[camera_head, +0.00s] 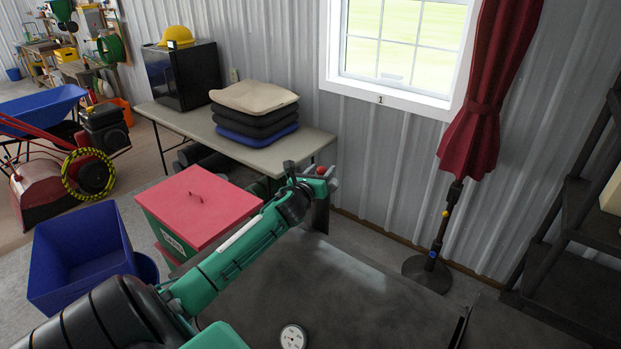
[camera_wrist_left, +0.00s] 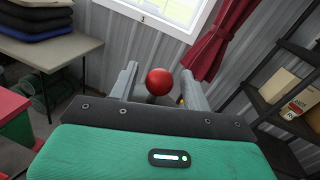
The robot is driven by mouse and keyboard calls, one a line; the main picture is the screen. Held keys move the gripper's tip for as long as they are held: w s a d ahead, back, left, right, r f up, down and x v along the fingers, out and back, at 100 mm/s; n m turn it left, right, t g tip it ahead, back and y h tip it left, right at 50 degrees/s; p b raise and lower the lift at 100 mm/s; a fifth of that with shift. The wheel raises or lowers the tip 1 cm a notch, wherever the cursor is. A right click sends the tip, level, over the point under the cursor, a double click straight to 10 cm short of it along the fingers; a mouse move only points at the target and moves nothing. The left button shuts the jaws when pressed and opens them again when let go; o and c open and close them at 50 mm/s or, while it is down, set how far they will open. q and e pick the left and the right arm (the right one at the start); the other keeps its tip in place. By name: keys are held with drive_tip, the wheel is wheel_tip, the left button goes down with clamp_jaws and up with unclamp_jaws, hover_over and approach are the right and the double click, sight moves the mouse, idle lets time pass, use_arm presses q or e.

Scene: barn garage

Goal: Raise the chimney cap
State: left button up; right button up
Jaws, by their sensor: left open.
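A red ball knob (camera_head: 321,170) sits at the top of the dark chimney (camera_head: 320,215) of a black smoker (camera_head: 350,290). My left gripper (camera_head: 325,174) is at the chimney top, around the knob. In the left wrist view the red ball knob (camera_wrist_left: 159,82) is between the two open fingers of my left gripper (camera_wrist_left: 160,80), with a visible gap on each side. The cap itself is mostly hidden behind the gripper, and I cannot tell its tilt. My right gripper is not in view.
A round gauge (camera_head: 293,337) is on the smoker. A red-lidded box (camera_head: 198,205) and blue bin (camera_head: 80,258) stand left. A table (camera_head: 230,140) with stacked cushions (camera_head: 255,108) is behind. A curtain stand (camera_head: 428,270) and dark shelf (camera_head: 560,240) are right.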

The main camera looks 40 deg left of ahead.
use_arm(q)
drive_tip(key=b+v, duration=0.4)
drive_tip(key=v, duration=0.9)
drive_tip(key=shift+s+r, duration=0.1)
drive_tip(key=shift+r, duration=0.05)
